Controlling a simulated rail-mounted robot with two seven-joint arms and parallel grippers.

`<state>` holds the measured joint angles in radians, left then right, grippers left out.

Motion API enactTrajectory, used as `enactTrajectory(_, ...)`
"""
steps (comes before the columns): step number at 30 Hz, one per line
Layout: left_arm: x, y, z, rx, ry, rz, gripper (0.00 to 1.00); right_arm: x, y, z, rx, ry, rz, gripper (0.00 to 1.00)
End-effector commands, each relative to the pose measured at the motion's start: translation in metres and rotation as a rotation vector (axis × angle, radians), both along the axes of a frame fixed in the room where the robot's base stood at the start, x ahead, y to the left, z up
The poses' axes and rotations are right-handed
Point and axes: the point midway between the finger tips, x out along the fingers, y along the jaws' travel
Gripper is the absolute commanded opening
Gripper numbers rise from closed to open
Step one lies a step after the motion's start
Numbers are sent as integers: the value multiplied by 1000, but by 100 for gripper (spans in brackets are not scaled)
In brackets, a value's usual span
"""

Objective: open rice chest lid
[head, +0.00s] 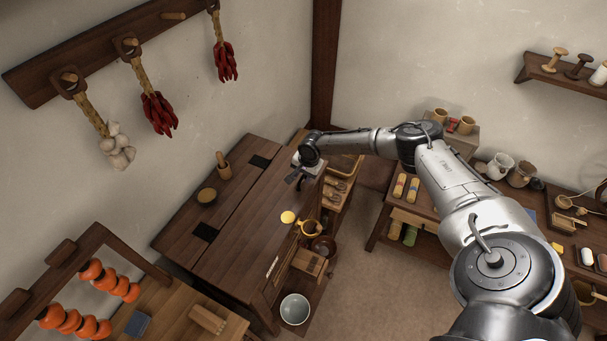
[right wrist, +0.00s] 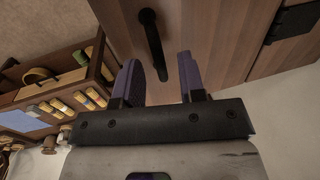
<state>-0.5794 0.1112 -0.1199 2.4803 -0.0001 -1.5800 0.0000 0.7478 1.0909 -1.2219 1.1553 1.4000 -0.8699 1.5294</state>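The rice chest is a long dark wooden box, and its lid (head: 240,225) lies flat and shut in the head view. Two black hinges (head: 206,232) sit along the seam at the lid's back side. My right gripper (head: 297,179) is over the lid's far end, near the corner. In the right wrist view, a black bar handle (right wrist: 153,40) stands on the wood. Its near end shows between the two open purple-padded fingers (right wrist: 162,80), with a gap visible on each side. A black hinge (right wrist: 292,24) shows at upper right. My left gripper is out of view.
A yellow disc (head: 288,217) lies on the lid near its front edge. A small bowl (head: 206,195) and a mortar with pestle (head: 223,167) stand on the back strip. A side table (head: 425,212) is at right.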

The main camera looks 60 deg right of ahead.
Motion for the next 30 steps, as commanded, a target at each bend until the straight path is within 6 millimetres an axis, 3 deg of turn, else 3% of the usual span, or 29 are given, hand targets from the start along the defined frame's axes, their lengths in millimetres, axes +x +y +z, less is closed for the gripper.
enactTrajectory(6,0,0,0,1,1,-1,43,0,0,0,0,0,0,35)
enactTrajectory(17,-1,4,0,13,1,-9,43,0,0,0,0,1,0,1)
enactTrajectory(30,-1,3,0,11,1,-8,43,1,1,1,1,4,0,0)
